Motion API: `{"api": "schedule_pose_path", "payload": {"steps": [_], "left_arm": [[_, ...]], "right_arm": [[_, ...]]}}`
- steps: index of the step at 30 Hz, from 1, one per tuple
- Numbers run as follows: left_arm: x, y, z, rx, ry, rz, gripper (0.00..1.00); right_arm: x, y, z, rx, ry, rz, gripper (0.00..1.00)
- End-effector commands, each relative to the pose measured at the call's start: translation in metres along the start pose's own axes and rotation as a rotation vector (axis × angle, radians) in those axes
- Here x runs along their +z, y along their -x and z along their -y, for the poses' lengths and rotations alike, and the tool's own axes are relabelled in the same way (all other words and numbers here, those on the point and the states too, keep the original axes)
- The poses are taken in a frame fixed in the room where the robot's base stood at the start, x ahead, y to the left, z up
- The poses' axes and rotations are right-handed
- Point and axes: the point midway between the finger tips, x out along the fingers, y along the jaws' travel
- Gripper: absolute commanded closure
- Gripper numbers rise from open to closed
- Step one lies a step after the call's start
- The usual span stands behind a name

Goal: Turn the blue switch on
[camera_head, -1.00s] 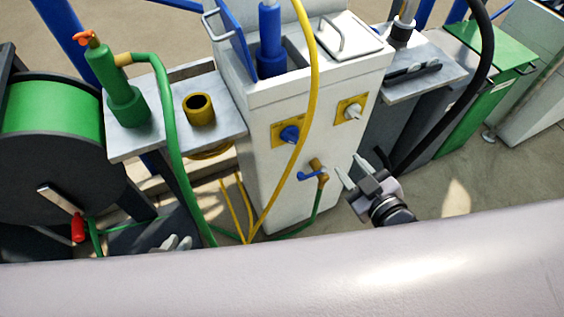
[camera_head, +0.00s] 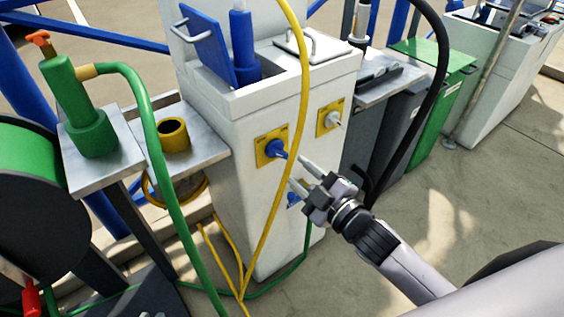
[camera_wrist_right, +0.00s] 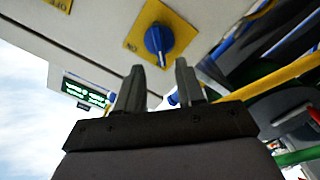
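The blue switch (camera_head: 276,148) is a rotary knob on a yellow plate on the front of the white cabinet (camera_head: 240,200). In the right wrist view the blue switch (camera_wrist_right: 158,40) shows on its yellow plate just beyond the fingertips. My right gripper (camera_head: 300,172) is open and empty, with its fingers pointing at the cabinet front, a little below and right of the switch. In the right wrist view the gripper's two fingers (camera_wrist_right: 158,78) stand apart with nothing between them. My left gripper is not in view.
A second yellow plate with a white switch (camera_head: 331,118) is to the right. A blue-handled tap (camera_head: 293,199) sits below, partly behind my gripper. A yellow hose (camera_head: 303,90) hangs across the cabinet front. A green hose (camera_head: 150,115) runs at left.

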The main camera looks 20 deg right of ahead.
Motion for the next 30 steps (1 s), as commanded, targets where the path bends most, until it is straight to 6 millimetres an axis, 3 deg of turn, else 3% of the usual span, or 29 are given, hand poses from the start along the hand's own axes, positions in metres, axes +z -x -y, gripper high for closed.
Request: {"api": "schedule_pose_path", "payload": {"steps": [12,26,29,30], "left_arm": [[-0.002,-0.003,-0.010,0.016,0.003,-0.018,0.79],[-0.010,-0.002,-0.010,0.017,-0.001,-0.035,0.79],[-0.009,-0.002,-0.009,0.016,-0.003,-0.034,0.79],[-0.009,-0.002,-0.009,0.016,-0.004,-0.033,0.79]], "right_arm": [[0.000,-0.050,0.001,0.000,-0.003,-0.001,0.62],[0.000,-0.059,0.001,-0.001,-0.003,0.001,0.62],[0.000,-0.059,0.001,-0.001,-0.003,0.001,0.95],[0.000,-0.059,0.001,-0.001,-0.003,0.001,1.00]]}}
